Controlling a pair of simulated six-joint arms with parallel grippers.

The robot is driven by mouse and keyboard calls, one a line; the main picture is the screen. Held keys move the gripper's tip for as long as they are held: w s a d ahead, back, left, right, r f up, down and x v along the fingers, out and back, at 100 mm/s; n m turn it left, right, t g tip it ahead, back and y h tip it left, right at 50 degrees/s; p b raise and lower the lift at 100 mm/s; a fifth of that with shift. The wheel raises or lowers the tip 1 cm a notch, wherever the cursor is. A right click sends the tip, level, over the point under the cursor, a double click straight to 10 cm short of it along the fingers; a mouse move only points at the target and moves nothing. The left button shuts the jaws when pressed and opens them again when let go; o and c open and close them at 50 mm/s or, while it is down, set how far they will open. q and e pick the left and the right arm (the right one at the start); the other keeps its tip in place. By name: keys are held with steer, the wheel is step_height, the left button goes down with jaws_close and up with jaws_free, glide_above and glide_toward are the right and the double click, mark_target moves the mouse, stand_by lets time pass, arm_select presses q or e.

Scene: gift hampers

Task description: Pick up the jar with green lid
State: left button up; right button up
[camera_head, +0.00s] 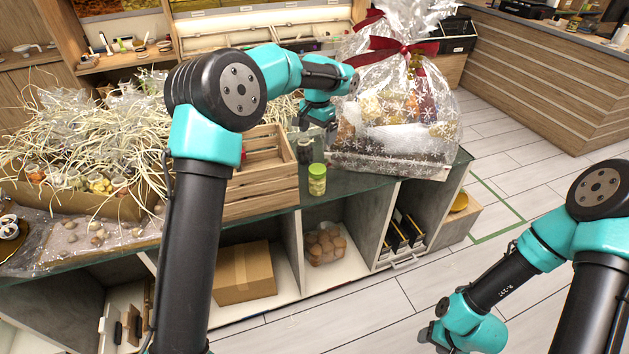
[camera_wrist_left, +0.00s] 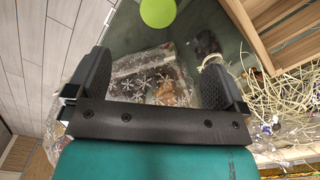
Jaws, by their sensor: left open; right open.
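The jar with the green lid (camera_head: 317,181) stands upright on the counter's front edge, just right of the wooden crate. In the left wrist view its round green lid (camera_wrist_left: 158,12) shows at the top edge, beyond the fingers. My left gripper (camera_head: 318,122) is above the counter, behind the jar and apart from it. Its two fingers are wide apart in the left wrist view (camera_wrist_left: 155,85), with nothing gripped between them. My right gripper (camera_head: 437,338) is low at the bottom right, over the floor, away from the counter; it is open.
A slatted wooden crate (camera_head: 262,190) stands left of the jar. A cellophane-wrapped hamper with a red ribbon (camera_head: 388,46) stands to the right, close to my left gripper. A dark-lidded jar (camera_head: 305,150) is behind the green-lidded one. Straw-filled goods (camera_head: 85,140) cover the counter's left.

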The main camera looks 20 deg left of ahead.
mark_target(318, 168)
arm_select(q)
step_height(318, 168, down, 12)
steer(key=shift+f, duration=0.15)
stand_by(0.6)
steer(key=shift+w+d+f, duration=0.1)
steer(key=shift+d+f, duration=0.05)
steer(key=shift+f, duration=2.45)
steer(key=c, duration=1.2)
steer(key=shift+r, duration=0.1)
steer(key=shift+c, duration=0.2)
